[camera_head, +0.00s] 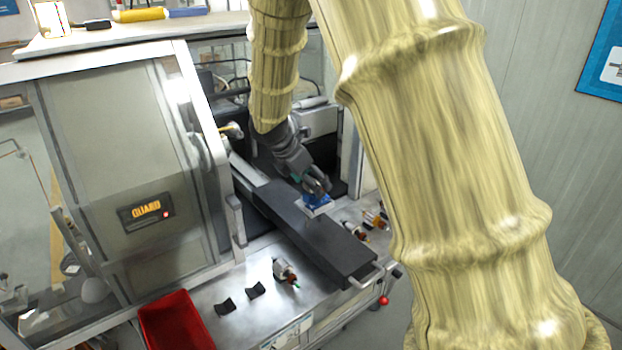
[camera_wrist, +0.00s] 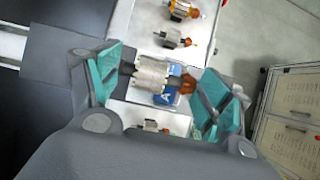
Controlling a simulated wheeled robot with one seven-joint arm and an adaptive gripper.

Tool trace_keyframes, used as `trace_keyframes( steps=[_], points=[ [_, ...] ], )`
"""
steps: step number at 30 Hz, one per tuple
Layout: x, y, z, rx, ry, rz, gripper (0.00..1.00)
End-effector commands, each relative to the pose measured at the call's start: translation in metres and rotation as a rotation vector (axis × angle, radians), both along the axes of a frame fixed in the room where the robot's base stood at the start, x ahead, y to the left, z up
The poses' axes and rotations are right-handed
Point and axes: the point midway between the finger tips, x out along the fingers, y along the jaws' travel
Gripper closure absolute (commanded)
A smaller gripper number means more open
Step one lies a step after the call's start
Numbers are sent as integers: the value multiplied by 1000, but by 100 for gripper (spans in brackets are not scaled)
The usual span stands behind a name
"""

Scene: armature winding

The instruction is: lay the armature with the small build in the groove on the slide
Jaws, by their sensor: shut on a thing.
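My gripper (camera_head: 316,187) is above the dark slide (camera_head: 335,245). In the wrist view its teal-padded fingers (camera_wrist: 160,88) are shut on an armature (camera_wrist: 152,76) with a pale ribbed core and a copper-brown end. The armature lies crosswise between the fingers. A blue-and-white label marked A (camera_wrist: 164,97) shows beneath it, and a blue piece (camera_head: 318,207) shows just below the gripper in the head view. The groove cannot be made out. I cannot tell from its size alone whether the held armature is the small build.
Other armatures lie on the bench: one (camera_head: 285,271) left of the slide and others (camera_head: 374,219) to its right. Two black blocks (camera_head: 225,305) and a red bin (camera_head: 176,322) are at the front left. The guarded machine housing (camera_head: 140,170) stands close at left.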

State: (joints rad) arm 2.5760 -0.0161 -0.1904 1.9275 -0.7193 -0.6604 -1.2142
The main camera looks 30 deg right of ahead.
Motion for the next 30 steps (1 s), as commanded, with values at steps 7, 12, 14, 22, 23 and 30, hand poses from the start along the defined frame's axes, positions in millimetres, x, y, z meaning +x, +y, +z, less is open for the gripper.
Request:
trace_keyframes(
  steps=[7,12,14,22,23,30],
  points=[
    [0,0,0,0,0,0,54],
    [0,0,0,0,0,0,54],
    [0,0,-1,0,0,0,54],
    [0,0,-4,0,1,1,54],
    [0,0,-4,0,1,1,54],
    [0,0,-7,0,1,1,20]
  ],
)
